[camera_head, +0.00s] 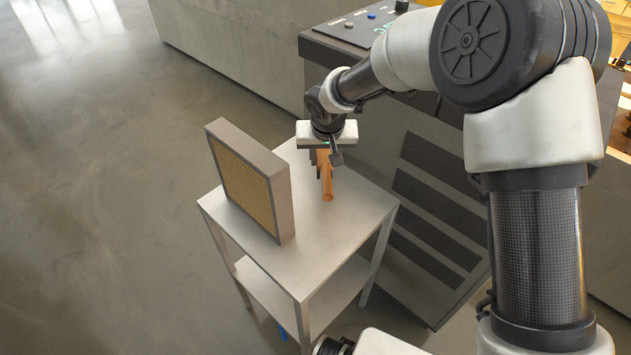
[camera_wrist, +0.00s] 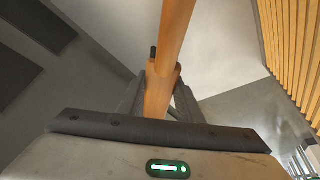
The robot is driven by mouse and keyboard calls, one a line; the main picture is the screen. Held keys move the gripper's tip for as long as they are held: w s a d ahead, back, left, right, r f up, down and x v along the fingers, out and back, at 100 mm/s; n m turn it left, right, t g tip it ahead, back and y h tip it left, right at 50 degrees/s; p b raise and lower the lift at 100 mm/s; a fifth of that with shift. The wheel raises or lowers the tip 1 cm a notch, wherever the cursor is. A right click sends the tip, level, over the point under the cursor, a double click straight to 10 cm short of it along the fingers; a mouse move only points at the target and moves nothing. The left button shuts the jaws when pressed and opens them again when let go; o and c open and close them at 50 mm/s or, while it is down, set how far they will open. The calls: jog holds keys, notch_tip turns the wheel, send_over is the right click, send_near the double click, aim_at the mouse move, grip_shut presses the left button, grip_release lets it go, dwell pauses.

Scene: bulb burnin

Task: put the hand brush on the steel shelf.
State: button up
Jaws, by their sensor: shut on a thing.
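The hand brush, with an orange-brown wooden handle (camera_head: 327,184), is held by my gripper (camera_head: 325,158) over the top of the small steel shelf (camera_head: 330,240). In the wrist view the brush (camera_wrist: 174,35) runs up between the two dark fingers of my gripper (camera_wrist: 163,85), which are shut on it. The steel top (camera_wrist: 215,50) lies beneath it in that view. Whether the brush touches the top I cannot tell. Its bristles are not clearly seen.
A framed filter panel (camera_head: 247,182) with a yellow pleated face stands upright on the shelf's left side, near the brush. A grey console (camera_head: 410,190) with dark slots stands close behind and right. The shelf top's front part is clear.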

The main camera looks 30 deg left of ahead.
aim_at(326, 165)
notch_tip(326, 165, down, 7)
jog(key=shift+r+b, duration=0.1)
jog(key=shift+b, duration=0.3)
jog(key=shift+f, duration=0.25)
jog(key=o, duration=1.2)
jog(key=shift+r, duration=0.1)
jog(key=shift+r, duration=0.45)
jog(key=p+v, duration=0.1)
jog(key=v, duration=1)
jog(key=shift+s+r, duration=0.15)
